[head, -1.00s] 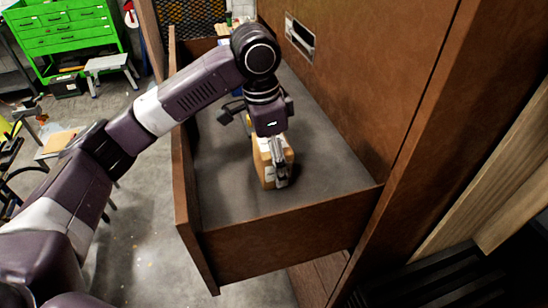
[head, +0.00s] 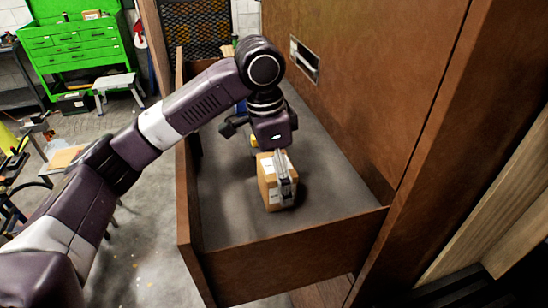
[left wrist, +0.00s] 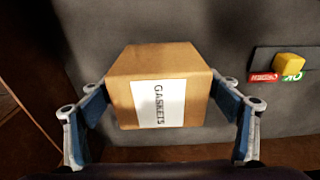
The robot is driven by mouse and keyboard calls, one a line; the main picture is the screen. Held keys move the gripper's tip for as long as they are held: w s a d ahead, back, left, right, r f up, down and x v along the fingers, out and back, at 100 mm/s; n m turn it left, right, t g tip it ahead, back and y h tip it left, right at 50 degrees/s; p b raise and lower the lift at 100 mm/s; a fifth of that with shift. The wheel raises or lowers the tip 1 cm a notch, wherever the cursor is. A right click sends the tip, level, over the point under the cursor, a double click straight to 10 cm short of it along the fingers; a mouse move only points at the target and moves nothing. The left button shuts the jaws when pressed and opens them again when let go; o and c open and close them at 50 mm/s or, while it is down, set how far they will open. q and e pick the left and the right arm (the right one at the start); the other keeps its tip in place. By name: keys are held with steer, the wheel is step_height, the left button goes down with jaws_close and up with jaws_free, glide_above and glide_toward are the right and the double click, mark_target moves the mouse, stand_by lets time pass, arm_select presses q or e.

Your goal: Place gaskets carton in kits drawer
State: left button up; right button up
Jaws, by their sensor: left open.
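The gaskets carton (head: 268,190) is a brown cardboard box with white labels, inside the open brown drawer (head: 290,255). It appears to rest upright on the grey drawer floor. In the left wrist view the carton (left wrist: 192,92) shows its "GASKETS" label. My left gripper (head: 283,172) is over the carton in the head view. In the left wrist view its blue-padded fingers (left wrist: 165,125) are open, one on each side of the carton, with small gaps visible. My right gripper is in neither view.
The tall brown cabinet (head: 365,90) rises right of the drawer. Farther back in the drawer is a yellow object (left wrist: 289,63) beside red and green labels. The drawer floor (head: 225,215) around the carton is mostly clear. A green tool chest (head: 75,45) stands far left.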

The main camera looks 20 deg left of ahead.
arm_select(q)
steer(key=r, duration=0.3)
steer(key=r+b, duration=0.1)
steer(key=r, duration=0.2)
steer(key=a+r, duration=0.1)
steer(key=r, duration=0.3)
steer(key=shift+s, duration=0.35)
